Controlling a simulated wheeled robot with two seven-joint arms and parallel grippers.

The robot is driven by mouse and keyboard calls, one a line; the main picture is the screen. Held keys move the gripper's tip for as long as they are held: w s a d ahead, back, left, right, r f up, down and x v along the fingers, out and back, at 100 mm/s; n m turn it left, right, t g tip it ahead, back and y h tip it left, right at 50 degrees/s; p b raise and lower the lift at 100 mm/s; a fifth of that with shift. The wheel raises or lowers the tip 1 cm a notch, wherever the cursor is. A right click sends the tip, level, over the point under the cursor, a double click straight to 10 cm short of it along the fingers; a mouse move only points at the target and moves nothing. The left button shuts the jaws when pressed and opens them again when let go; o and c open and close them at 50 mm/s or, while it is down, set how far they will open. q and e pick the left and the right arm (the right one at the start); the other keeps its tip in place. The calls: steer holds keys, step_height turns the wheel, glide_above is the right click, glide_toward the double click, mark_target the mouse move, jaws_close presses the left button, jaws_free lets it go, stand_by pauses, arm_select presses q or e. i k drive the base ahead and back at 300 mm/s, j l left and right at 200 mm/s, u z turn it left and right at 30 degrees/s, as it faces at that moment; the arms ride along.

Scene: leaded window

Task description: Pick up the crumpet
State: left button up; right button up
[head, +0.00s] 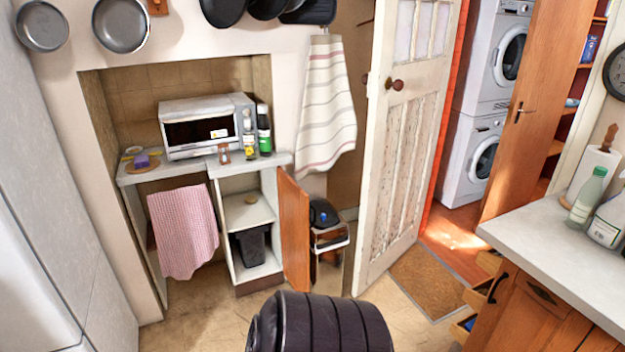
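Neither of my grippers shows in the head view.
The cupboard's wooden door (294,230) stands open on its right side, beside a bin (327,232). A black tub (251,246) sits on the lower shelf. A pink cloth (183,230) hangs to the left. A counter (565,255) is at right.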

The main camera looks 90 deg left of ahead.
mark_target(250, 198)
steer(key=u, duration=3.2)
steer(key=i+j, duration=0.2)
steer(key=i, duration=0.3)
steer(key=i+j+z, duration=0.1)
steer(key=i+j, duration=0.15)
steer(key=i, duration=0.3)
